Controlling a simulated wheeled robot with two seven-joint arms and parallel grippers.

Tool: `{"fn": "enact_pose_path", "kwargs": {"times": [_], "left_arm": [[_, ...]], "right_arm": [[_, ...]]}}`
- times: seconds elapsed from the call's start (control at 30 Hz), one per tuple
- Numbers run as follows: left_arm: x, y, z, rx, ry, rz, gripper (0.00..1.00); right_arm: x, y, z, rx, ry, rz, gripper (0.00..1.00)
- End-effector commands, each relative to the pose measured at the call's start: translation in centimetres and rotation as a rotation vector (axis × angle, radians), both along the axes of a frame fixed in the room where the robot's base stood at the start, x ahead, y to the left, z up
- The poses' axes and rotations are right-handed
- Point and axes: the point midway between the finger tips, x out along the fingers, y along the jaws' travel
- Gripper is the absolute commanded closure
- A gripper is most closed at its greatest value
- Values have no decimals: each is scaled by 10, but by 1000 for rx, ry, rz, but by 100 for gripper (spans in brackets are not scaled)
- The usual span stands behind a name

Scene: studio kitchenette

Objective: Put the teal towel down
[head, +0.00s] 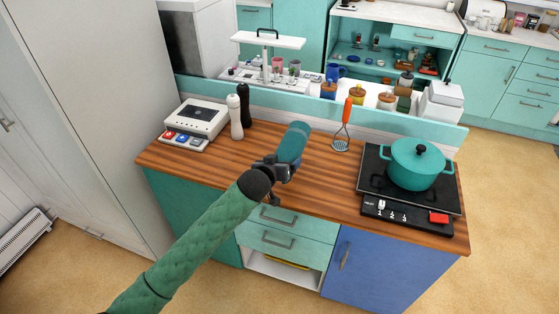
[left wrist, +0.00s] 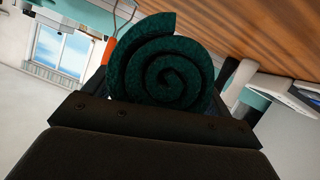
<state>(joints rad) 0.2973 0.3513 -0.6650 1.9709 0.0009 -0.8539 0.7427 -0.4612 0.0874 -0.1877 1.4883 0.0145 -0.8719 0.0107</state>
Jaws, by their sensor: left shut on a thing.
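The teal towel (head: 293,142) is rolled up, and its spiral end fills the middle of the left wrist view (left wrist: 168,68). My left gripper (head: 284,168) is shut on the towel and holds it over the wooden counter (head: 325,185), near its front edge. The head view does not show clearly whether the towel touches the counter. The gripper's fingertips are mostly hidden behind the towel in the left wrist view. My right gripper is not in view.
White and black mills (head: 235,118) and a white device with coloured buttons (head: 196,120) stand left. An orange-handled masher (head: 343,127) is behind right. A teal pot (head: 418,164) sits on the black hob (head: 372,182). The counter between towel and hob is bare.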

Motion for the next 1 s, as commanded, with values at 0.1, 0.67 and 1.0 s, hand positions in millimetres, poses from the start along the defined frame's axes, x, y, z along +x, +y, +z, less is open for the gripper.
{"fn": "enact_pose_path", "kwargs": {"times": [0.1,0.67,1.0], "left_arm": [[21,10,-9,2,1,1,46],[73,35,-55,-2,1,0,46],[73,34,-86,-1,1,0,46]], "right_arm": [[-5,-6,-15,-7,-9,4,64],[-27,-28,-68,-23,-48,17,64],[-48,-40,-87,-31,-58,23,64]]}}
